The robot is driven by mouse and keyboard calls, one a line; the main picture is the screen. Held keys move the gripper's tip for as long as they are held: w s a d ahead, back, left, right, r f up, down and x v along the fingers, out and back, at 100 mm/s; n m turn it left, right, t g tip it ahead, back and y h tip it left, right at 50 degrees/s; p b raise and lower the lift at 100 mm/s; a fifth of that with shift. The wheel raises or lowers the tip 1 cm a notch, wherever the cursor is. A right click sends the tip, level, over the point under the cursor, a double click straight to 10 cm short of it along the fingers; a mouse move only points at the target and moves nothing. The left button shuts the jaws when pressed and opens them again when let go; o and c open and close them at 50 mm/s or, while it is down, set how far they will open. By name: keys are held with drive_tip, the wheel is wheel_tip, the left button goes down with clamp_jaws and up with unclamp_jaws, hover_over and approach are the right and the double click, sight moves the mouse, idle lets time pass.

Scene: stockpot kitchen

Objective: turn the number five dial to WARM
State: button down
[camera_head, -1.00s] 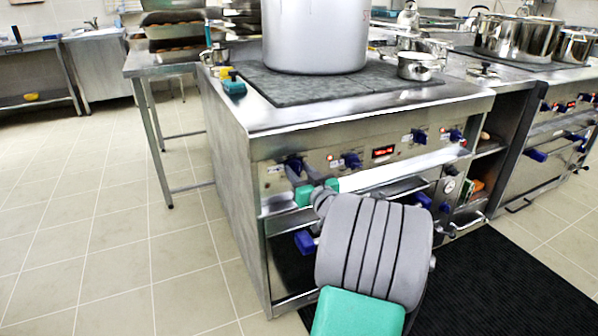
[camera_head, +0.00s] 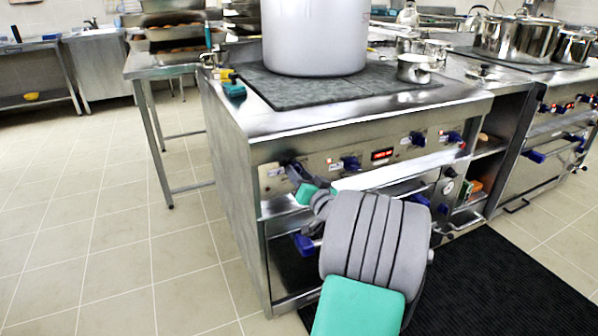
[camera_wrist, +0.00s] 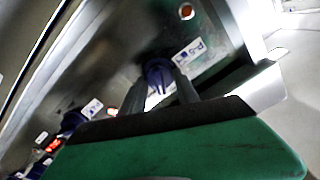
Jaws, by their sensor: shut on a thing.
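The stove's front panel (camera_head: 322,164) carries a row of blue dials. My gripper (camera_head: 293,172) is at the leftmost dial, which it partly hides in the head view. In the wrist view this blue dial (camera_wrist: 157,72) sits between the two grey fingers of my gripper (camera_wrist: 159,82), which are shut on it. A white label (camera_wrist: 188,52) lies beside the dial, too blurred to read surely. I cannot read which setting the dial points at. Another blue dial (camera_head: 350,163) is to the right on the panel, by a red-lit display (camera_head: 383,154).
A large stockpot (camera_head: 315,38) stands on the dark stove top, with a small pot (camera_head: 416,68) to its right. A metal ledge (camera_head: 400,167) juts out below the panel. A black mat (camera_head: 500,275) covers the floor at right. Tiled floor at left is clear.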

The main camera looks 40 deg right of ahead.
drive_tip(key=m+p, duration=0.1)
drive_tip(key=m, duration=0.1)
drive_tip(key=shift+m, duration=0.3)
drive_tip(key=shift+f+m+p, duration=0.1)
drive_tip(key=shift+m+p, duration=0.8)
drive_tip(key=shift+m, duration=0.5)
drive_tip(key=shift+d, duration=0.1)
drive_tip(key=c, duration=0.9)
unclamp_jaws()
drive_tip(key=v, duration=0.8)
drive_tip(key=shift+p, duration=0.4)
drive_tip(key=shift+w, duration=0.1)
